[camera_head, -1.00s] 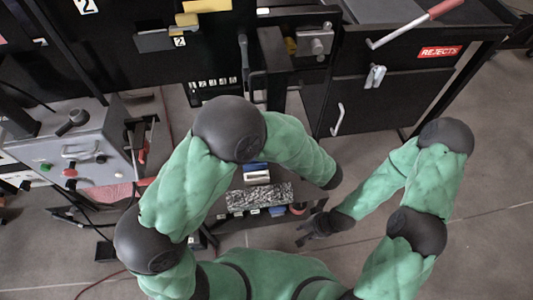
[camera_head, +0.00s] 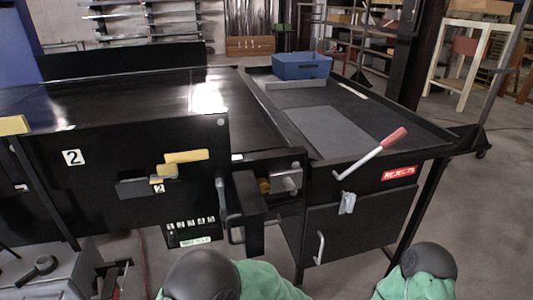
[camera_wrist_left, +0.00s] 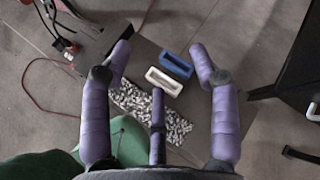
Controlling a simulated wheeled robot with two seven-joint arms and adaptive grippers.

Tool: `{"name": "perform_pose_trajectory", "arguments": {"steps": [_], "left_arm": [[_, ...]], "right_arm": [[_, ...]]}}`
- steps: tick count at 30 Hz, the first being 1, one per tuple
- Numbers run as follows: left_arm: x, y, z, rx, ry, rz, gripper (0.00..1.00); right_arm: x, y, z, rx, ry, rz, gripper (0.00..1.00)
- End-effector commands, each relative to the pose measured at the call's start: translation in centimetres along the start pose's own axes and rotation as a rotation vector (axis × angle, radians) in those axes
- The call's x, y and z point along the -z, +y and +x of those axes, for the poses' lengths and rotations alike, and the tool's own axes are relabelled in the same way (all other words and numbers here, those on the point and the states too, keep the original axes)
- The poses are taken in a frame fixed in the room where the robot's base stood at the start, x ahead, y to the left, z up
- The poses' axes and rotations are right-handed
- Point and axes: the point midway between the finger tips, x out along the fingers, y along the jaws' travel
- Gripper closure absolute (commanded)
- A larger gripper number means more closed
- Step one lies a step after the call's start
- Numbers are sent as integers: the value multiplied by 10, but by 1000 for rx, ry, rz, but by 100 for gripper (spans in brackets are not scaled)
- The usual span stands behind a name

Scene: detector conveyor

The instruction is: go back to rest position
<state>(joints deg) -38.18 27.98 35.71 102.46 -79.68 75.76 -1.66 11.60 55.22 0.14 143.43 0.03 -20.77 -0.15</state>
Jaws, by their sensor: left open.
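My left gripper (camera_wrist_left: 160,58) shows in the left wrist view with its purple fingers spread wide and nothing between them. Below it are a blue open box (camera_wrist_left: 176,65), a white open box (camera_wrist_left: 163,82) and a bed of small grey pieces (camera_wrist_left: 180,128), partly hidden by the fingers. In the head view only the upper parts of my two green arms show at the bottom edge; both grippers are out of that view. My right gripper is in neither current view.
A black conveyor housing (camera_head: 110,200) and a rejects cabinet (camera_head: 360,215) stand ahead. A red-handled lever (camera_head: 372,152) sticks out from the cabinet. A blue bin (camera_head: 301,66) sits on top at the back. A grey control box (camera_head: 50,280) is at lower left.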

Motion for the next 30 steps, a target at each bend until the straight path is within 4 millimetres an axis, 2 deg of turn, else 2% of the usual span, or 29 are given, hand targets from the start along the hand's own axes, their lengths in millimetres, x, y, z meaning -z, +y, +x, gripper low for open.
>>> {"name": "perform_pose_trajectory", "arguments": {"steps": [2,5,9,12,15,18,22,26,30], "left_arm": [[6,13,9,-51,28,-1,39],[22,49,26,-186,109,-17,39],[59,128,41,-494,292,-111,39],[86,176,35,-722,421,-241,39],[111,209,22,-929,528,-416,39],[132,227,9,-1111,605,-630,39],[151,232,4,-1298,648,-960,39],[159,230,18,-1406,620,-1306,39],[156,232,41,-1438,542,-1599,39]], "right_arm": [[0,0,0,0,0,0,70],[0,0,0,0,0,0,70],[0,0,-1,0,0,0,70],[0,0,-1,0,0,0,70],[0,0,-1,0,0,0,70],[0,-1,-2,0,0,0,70],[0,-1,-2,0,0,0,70],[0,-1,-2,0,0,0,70],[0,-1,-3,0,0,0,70]]}}
